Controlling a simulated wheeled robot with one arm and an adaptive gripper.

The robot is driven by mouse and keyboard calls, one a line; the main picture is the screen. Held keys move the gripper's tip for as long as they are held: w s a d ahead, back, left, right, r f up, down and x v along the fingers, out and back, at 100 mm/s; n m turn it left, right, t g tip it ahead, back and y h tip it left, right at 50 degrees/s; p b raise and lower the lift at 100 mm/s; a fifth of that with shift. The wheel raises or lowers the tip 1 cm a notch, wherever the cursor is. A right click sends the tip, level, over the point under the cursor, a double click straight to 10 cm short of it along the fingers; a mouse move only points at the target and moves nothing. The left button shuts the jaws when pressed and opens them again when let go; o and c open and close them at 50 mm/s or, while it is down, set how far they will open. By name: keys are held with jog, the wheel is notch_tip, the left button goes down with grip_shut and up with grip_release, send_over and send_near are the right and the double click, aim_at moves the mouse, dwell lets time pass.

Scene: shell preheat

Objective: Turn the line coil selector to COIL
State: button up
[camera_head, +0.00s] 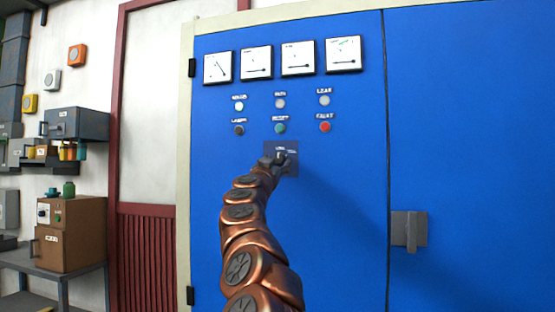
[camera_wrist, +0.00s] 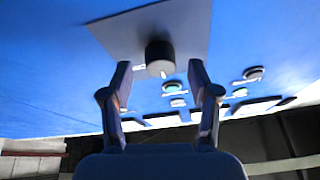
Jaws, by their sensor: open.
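The line coil selector is a dark round knob (camera_wrist: 160,56) on a grey plate (camera_wrist: 120,33) in the wrist view. In the head view the plate (camera_head: 293,170) sits on the blue cabinet door below the lamps, and my gripper (camera_head: 279,157) covers much of it. In the wrist view my open gripper (camera_wrist: 160,82) has one finger on each side, with the knob ahead of and between the fingertips. A small pale mark shows at the knob's edge; the plate lettering is too blurred to read.
The blue cabinet (camera_head: 340,230) has several gauges, lamps and buttons above the plate, including a red one (camera_head: 325,127). A grey door handle (camera_head: 408,230) sticks out at right. A table with a brown box (camera_head: 72,235) stands at far left.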

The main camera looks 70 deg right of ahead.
jog(key=shift+p+x, duration=0.3)
jog(key=shift+x, duration=0.6)
jog(key=c, duration=1.2)
